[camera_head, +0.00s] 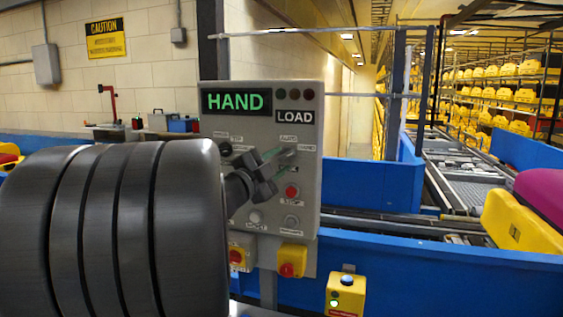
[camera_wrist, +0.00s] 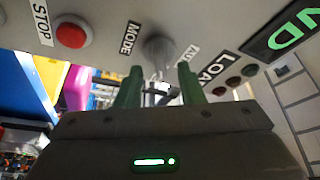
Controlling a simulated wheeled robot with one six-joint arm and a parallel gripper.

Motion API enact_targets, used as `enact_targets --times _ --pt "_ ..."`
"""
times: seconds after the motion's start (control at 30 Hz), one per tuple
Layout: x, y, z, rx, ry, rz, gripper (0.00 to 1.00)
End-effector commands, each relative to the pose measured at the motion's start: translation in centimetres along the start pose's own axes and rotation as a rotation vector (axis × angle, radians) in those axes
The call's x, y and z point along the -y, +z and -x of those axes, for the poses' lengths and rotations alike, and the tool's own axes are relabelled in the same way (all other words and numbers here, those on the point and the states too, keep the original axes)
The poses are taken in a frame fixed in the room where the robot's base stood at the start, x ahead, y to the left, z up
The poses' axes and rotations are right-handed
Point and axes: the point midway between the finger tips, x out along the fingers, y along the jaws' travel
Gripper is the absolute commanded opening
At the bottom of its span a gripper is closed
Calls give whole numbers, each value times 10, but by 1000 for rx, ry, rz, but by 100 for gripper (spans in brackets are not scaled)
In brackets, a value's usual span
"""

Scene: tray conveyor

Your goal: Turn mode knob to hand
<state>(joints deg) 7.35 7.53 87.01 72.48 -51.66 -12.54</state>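The grey control panel (camera_head: 306,206) carries a lit green display (camera_head: 236,102) reading HAND. The grey mode knob (camera_head: 288,156) sits on the panel's right half, partly hidden by my gripper (camera_head: 270,172). In the wrist view the knob (camera_wrist: 160,50) shows between the MODE and AUTO labels, just beyond the fingertips. My gripper (camera_wrist: 160,72) has its two green fingers apart, with a visible gap between them. The fingers look clear of the knob, with nothing held. The knob's exact pointing direction is hard to tell.
Below the knob is a red STOP button (camera_head: 292,191), also in the wrist view (camera_wrist: 71,35). A LOAD sign (camera_head: 294,117) and small lamps sit above. Yellow boxes with red buttons (camera_head: 291,262) hang under the panel. A blue conveyor wall (camera_head: 440,270) runs behind.

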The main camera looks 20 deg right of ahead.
Motion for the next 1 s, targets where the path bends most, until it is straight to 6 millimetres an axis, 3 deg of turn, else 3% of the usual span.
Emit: enact_targets --times 0.3,0.5,0.7,1.0 --pt "-1 2 69 5 -2 -3 35" --pt "-1 2 99 4 -2 -1 35" --pt "-1 1 114 1 0 0 35" --pt "-1 0 118 0 1 1 35"
